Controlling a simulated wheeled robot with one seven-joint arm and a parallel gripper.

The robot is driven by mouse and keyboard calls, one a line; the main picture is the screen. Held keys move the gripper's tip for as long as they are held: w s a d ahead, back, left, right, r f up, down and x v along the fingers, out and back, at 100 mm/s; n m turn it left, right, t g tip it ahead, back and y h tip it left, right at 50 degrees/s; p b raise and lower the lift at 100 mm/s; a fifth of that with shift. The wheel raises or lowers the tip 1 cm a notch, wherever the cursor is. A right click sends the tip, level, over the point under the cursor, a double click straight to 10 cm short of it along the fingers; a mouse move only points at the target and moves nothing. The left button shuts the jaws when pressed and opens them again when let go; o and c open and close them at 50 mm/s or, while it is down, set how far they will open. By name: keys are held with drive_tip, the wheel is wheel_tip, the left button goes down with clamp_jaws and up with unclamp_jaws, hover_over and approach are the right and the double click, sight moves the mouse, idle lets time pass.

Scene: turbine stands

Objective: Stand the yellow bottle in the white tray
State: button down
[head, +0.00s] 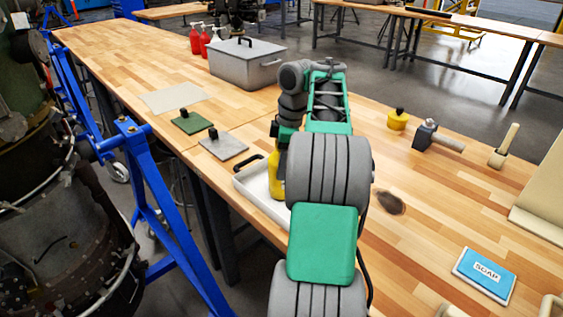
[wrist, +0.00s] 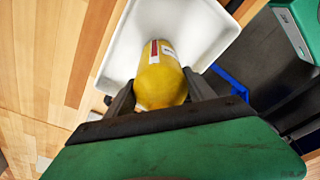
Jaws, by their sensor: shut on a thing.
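The yellow bottle (wrist: 160,80) is between the two fingers of my gripper (wrist: 160,92) in the wrist view, with a red and white label on its side. My gripper is shut on it. The white tray (wrist: 212,30) lies behind the bottle in that view. In the head view, the bottle (head: 275,178) shows as a yellow strip left of my arm, at the white tray (head: 252,188) on the bench's near edge. My arm hides much of the tray and the gripper's fingers there. I cannot tell whether the bottle touches the tray floor.
A grey plate (head: 223,145) and a green plate (head: 190,122) with black knobs lie left of the tray. A grey lidded box (head: 248,65) and red bottles (head: 200,40) stand farther back. A mallet (head: 437,138), a yellow pot (head: 397,120) and a blue soap box (head: 485,274) lie right.

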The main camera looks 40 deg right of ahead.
drive_tip(key=shift+f, duration=0.25)
drive_tip(key=shift+c, duration=1.3)
unclamp_jaws()
drive_tip(key=shift+o, duration=0.7)
drive_tip(key=shift+r, duration=0.1)
drive_tip(key=r+p, duration=0.7)
drive_tip(key=shift+s+d, duration=0.35)
drive_tip(key=shift+d, duration=0.05)
drive_tip(key=shift+f, duration=0.1)
